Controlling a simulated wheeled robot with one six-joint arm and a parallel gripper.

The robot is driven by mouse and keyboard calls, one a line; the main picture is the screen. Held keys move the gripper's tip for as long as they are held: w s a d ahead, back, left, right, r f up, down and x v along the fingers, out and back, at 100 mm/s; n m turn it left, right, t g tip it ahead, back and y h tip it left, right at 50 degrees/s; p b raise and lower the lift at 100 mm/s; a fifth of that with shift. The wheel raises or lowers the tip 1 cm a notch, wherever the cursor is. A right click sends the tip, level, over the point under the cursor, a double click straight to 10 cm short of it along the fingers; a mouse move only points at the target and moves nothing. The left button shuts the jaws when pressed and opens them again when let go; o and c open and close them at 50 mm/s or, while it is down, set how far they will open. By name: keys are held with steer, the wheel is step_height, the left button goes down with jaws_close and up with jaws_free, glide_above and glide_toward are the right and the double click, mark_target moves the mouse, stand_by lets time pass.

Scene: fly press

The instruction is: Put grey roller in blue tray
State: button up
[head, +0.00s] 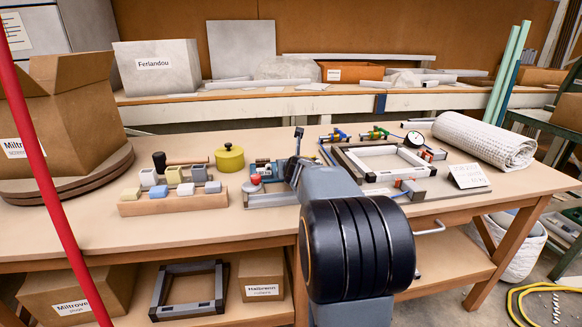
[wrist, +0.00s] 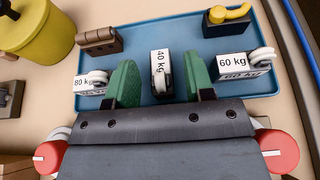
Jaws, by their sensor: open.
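The blue tray (wrist: 205,40) spans the upper part of the wrist view; part of it shows in the head view (head: 261,163), left of my arm. My gripper (wrist: 161,88) is open, its green fingers apart on either side of a small roller piece marked 40 kg (wrist: 160,66). This piece has a pale grey wheel and appears to stand in the tray; I cannot tell whether the fingers touch it. Similar pieces marked 80 kg (wrist: 91,83) and 60 kg (wrist: 233,66) stand left and right. Which one is the grey roller is not clear. My arm hides the fingers in the head view.
In the tray are a brown block (wrist: 100,40) and a dark block with a yellow handle (wrist: 230,20). A yellow pot (head: 229,158) and a wooden rack of small blocks (head: 172,205) stand left. A grey frame fixture (head: 385,160) lies right. Bare tabletop shows at the front left.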

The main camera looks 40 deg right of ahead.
steer(key=shift+s+r, duration=0.1)
steer(key=shift+r, duration=0.15)
steer(key=p+v, duration=0.4)
steer(key=v, duration=0.7)
steer(key=shift+r, duration=0.1)
steer(key=shift+s+a, duration=0.2)
steer(key=shift+s, duration=0.1)
